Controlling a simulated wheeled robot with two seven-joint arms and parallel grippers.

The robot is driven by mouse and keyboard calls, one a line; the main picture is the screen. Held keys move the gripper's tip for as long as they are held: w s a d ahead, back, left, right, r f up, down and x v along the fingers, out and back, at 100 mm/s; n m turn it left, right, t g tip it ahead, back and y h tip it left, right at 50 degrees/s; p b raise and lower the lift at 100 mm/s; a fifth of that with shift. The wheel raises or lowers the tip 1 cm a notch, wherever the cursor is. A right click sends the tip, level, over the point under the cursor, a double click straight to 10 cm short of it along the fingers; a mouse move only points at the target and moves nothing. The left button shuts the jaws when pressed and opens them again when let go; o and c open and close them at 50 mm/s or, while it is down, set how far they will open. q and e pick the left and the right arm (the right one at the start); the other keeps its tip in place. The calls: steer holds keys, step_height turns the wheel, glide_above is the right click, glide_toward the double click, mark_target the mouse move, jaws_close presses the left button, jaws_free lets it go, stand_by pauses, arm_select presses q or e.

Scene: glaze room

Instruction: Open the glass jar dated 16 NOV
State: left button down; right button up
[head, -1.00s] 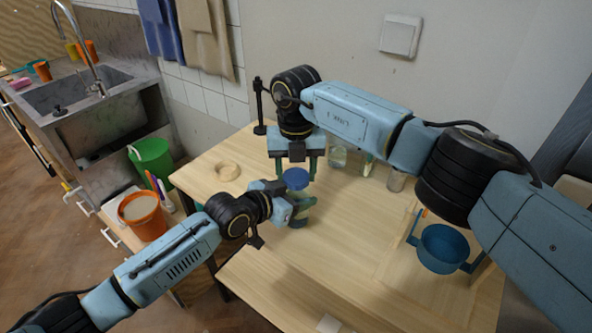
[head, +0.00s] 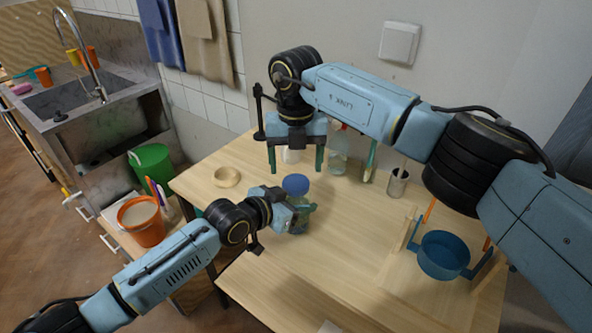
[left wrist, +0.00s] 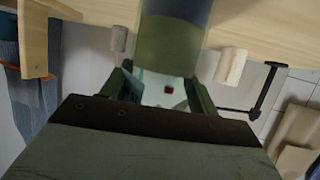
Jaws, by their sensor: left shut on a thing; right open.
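A glass jar (head: 298,222) with a blue lid (head: 295,184) stands upright above or on the wooden table. The lid sits on its top. My left gripper (head: 303,212) is shut on the jar's body from the left. In the left wrist view the jar (left wrist: 172,45) shows greenish contents, close between the fingers. A pale patch with a red mark shows there, but no date can be read. My right gripper (head: 296,165) is open and empty, fingers pointing down, above and behind the lid and apart from it.
Behind stand a clear bottle (head: 338,155), a green upright item (head: 370,163) and a metal cup (head: 397,183). A wooden ring (head: 227,177) lies at the left. A blue pot (head: 443,255) sits in a wooden frame at the right. The table's front middle is clear.

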arm_select(q)
steer(key=shift+c, duration=1.5)
jaws_free()
